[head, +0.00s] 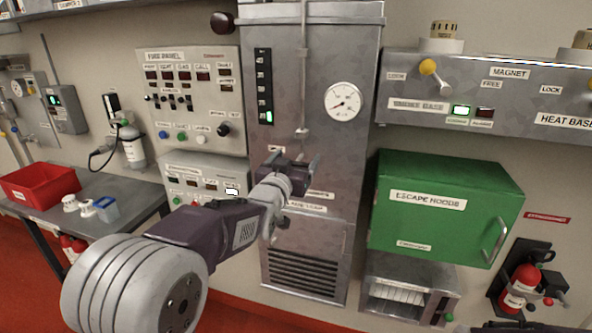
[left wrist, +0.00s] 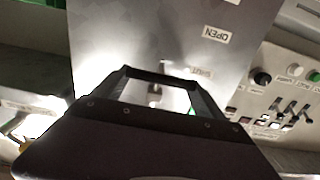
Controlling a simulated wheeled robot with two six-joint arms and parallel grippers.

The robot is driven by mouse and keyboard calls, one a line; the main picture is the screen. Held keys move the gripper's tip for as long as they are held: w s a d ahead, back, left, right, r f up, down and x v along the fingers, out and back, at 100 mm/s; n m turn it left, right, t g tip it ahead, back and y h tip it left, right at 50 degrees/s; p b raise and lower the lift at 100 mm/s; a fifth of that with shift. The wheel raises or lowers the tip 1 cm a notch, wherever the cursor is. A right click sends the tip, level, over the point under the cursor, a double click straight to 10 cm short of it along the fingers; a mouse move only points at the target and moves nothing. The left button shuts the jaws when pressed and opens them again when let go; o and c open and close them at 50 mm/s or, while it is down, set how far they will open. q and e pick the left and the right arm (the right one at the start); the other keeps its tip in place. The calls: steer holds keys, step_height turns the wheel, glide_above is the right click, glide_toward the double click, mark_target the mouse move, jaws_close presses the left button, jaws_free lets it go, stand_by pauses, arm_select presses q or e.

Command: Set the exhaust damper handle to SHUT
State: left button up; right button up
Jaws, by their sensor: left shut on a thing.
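My left gripper (head: 292,163) is at the front of the tall grey metal cabinet (head: 285,235), below the end of a thin vertical rod (head: 303,90). It is shut on a small part that I take to be the damper handle; the gripper hides it in the head view. In the left wrist view a small grey piece (left wrist: 155,94) shows between the fingers. An OPEN label (left wrist: 216,35) shows upside down beyond the fingers there. Another label is partly covered by the gripper. The handle's exact setting cannot be made out. My right gripper is not in view.
A round gauge (head: 343,101) sits on the cabinet's upper right. A green escape hood box (head: 470,185) juts out at right. A table with a red bin (head: 38,184) stands at left.

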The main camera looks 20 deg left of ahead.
arm_select(q)
steer(key=shift+r, duration=0.1)
steer(key=o, duration=2)
steer(key=shift+s, duration=0.1)
steer(key=shift+s, duration=0.2)
steer(key=s+b, duration=0.2)
steer(key=s, duration=0.6)
steer(key=shift+s+a, duration=0.15)
steer(key=shift+s, duration=0.15)
